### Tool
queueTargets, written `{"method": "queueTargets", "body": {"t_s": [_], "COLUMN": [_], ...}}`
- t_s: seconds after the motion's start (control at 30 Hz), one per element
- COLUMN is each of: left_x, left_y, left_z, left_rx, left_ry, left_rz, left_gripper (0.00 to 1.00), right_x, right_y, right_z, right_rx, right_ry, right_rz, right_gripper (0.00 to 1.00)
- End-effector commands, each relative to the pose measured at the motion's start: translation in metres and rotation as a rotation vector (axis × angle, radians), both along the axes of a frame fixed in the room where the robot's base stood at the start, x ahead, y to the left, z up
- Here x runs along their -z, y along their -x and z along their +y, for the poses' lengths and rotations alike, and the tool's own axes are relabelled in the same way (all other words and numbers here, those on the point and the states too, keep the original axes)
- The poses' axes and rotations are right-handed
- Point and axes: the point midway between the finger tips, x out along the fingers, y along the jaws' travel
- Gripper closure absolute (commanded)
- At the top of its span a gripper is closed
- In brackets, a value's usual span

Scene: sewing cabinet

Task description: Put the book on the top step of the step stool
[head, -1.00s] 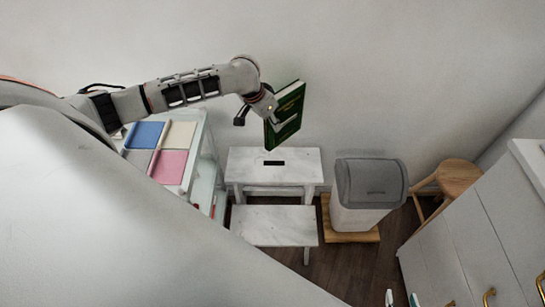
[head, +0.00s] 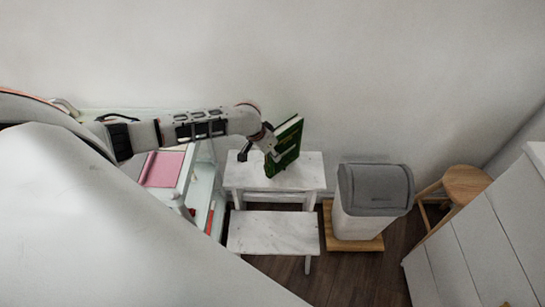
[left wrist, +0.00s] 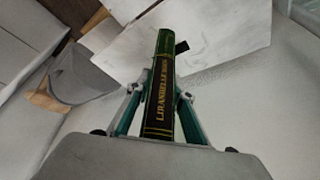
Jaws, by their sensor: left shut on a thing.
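The green book (head: 287,150) is upright with its pages toward the back, and its lower end overlaps the top step (head: 310,174) of the white step stool in the head view. I cannot tell whether it touches the step. My left gripper (head: 272,150) is shut on the book. In the left wrist view the book's spine (left wrist: 160,100) with gold lettering shows between the two fingers (left wrist: 160,110), and the pale stool top (left wrist: 225,30) lies beyond it. The lower step (head: 273,233) is bare. My right gripper is not in view.
A grey-lidded white bin (head: 372,200) stands right of the stool on a wooden base. A round wooden stool (head: 466,183) and a white cabinet (head: 480,235) are farther right. A pale shelf unit (head: 204,190) with a pink item (head: 163,169) stands left.

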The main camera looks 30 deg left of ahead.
Motion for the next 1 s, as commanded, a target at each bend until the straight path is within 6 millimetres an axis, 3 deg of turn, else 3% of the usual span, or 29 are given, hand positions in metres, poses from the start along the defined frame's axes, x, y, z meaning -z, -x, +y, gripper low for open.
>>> {"method": "queueTargets", "body": {"t_s": [0.1,0.3,0.33,0.37,0.77,1.0], "left_x": [0.012,0.011,0.013,0.013,0.01,-0.026], "left_y": [-0.001,-0.002,0.0,0.0,0.001,0.012], "left_z": [-0.001,-0.001,0.0,0.0,0.0,0.004], "left_rx": [-0.001,-0.001,0.0,0.0,0.0,0.001], "left_ry": [0.003,0.002,0.0,0.0,0.0,0.0], "left_rz": [-0.002,-0.005,0.0,0.0,-0.001,-0.006], "left_gripper": [1.0,1.0,0.71,0.63,0.61,0.61], "right_x": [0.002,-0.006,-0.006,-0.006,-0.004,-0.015], "right_y": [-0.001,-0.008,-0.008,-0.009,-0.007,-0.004], "right_z": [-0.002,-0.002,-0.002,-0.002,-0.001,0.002], "right_rx": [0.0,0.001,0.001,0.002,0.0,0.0], "right_ry": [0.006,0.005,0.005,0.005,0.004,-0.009], "right_rz": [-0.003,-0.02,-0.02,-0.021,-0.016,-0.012], "right_gripper": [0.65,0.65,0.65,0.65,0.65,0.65]}}
